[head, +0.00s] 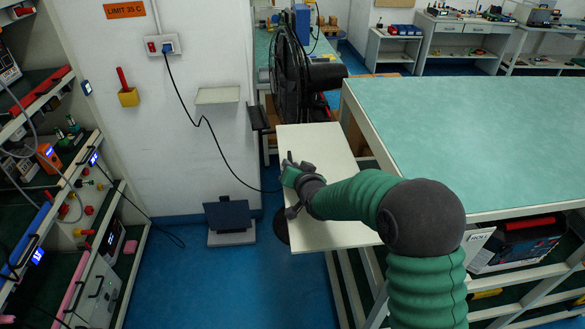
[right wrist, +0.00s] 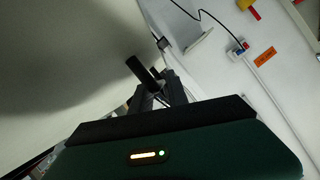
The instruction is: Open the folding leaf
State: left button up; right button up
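The folding leaf (head: 325,150) is a pale cream panel at the left side of the green-topped bench. My right arm crosses in front of it from the lower right. My right gripper (head: 290,178) is at the leaf's left edge in the head view. In the right wrist view a broad pale surface, apparently the leaf (right wrist: 60,60), fills the left side. A short dark bar (right wrist: 140,70) shows at the grey fingers; whether they grip it is unclear. The finger gap is hard to make out. My left gripper is out of view.
The bench top (head: 470,120) is bare at right. A black fan (head: 292,75) stands behind the leaf. A wall shelf (head: 217,96) and a socket with a hanging black cable (head: 195,95) are to the left. Loaded racks (head: 60,185) stand at far left.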

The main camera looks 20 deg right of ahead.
jog(key=b+v, duration=0.1)
jog(key=v, duration=1.5)
jog(key=shift+s+r, duration=0.1)
jog(key=shift+s, duration=0.35)
jog(key=shift+d, duration=0.1)
